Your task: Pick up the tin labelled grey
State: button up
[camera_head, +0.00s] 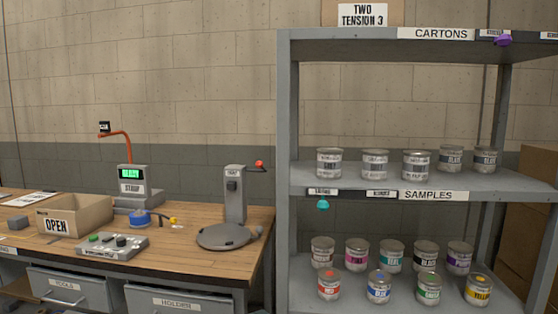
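A metal tin (329,163) stands upright at the left end of the middle shelf (430,181). Its label seems to read grey, but the print is small. A similar tin (375,164) stands to its right, and its dark label is too blurred to read surely. More tins, such as one further right (416,166), stand along the same shelf with labels that are hard to read. My gripper is not in view.
Several colour-labelled tins, such as the pink one (356,255), stand on the lower shelf. The shelf's left post (283,170) is close to the leftmost tins. A wooden bench (190,220) at left holds an open box (75,215) and devices.

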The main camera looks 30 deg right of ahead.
aim_at(329, 159)
jog(key=z, duration=0.9)
jog(key=i, duration=0.8)
jog(key=z, duration=0.9)
